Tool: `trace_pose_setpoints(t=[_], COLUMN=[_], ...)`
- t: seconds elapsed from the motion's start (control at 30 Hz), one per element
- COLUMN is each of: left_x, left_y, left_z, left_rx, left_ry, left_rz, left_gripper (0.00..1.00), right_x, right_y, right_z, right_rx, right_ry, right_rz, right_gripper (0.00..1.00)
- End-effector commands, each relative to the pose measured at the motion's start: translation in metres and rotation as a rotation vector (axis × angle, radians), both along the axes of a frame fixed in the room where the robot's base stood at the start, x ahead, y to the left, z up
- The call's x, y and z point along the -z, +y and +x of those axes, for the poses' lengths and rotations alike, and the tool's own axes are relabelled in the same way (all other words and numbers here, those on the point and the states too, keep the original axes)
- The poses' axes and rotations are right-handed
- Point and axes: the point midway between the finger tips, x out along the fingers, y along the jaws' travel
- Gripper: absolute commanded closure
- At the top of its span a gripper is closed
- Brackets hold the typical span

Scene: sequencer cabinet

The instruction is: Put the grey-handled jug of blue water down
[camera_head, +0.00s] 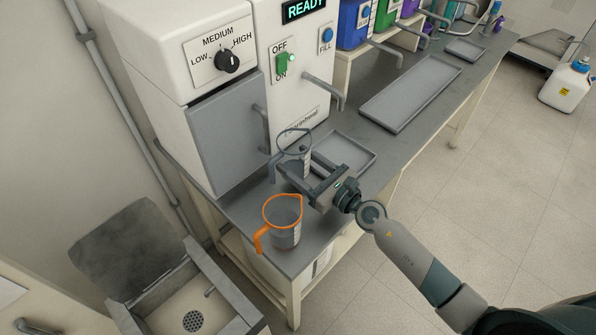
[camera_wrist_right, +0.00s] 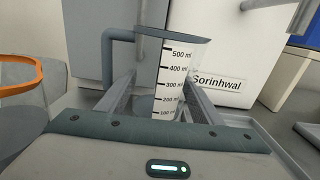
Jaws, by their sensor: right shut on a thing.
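The grey-handled jug (camera_head: 294,143) is clear, with a grey rim and handle and a printed scale up to 500 ml. My right gripper (camera_head: 297,163) is shut on the jug's body, one finger on each side. The jug stands upright in the right wrist view (camera_wrist_right: 178,72), its lower part hidden by the fingers and palm. I cannot make out blue water in it, nor whether its base touches a surface. It is in front of the white machine, by the left end of a grey tray (camera_head: 370,163). My left gripper is not in view.
An orange-handled jug (camera_head: 286,236) stands at the counter's near end, close to my right gripper. The white machine (camera_head: 290,95) has a spout (camera_head: 327,88) and switch. A long tray (camera_head: 410,97) lies farther along the counter. A sink (camera_head: 195,305) is lower left.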

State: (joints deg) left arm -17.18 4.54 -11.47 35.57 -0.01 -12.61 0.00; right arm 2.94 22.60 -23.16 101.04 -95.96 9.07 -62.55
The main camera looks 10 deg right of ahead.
Motion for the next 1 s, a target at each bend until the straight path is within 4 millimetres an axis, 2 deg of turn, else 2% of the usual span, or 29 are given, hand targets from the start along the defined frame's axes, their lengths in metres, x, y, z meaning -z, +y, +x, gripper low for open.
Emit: trace_pose_setpoints(t=[0.1, 0.3, 0.83, 0.87, 0.9, 0.93, 1.0], left_x=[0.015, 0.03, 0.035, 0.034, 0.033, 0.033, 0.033], left_y=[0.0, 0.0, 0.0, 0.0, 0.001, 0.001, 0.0], left_z=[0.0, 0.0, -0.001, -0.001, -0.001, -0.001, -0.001], left_rx=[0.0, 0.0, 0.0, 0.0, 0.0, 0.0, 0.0], left_ry=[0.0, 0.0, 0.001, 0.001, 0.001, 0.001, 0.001], left_rz=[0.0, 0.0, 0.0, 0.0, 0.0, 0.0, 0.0], left_gripper=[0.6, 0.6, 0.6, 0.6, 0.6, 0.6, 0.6], right_x=[0.017, 0.035, 0.04, 0.039, 0.039, 0.039, 0.039], right_y=[0.0, 0.0, 0.0, 0.0, 0.0, 0.0, 0.0], right_z=[0.0, 0.0, 0.0, 0.0, 0.0, 0.0, 0.0], right_rx=[0.0, 0.0, 0.0, 0.0, 0.0, 0.0, 0.0], right_ry=[0.0, -0.001, -0.001, -0.001, -0.001, -0.001, -0.001], right_rz=[0.0, -0.001, -0.001, -0.001, -0.001, -0.001, -0.001], right_gripper=[0.75, 0.75, 0.75, 0.36, 0.26, 0.22, 0.22])
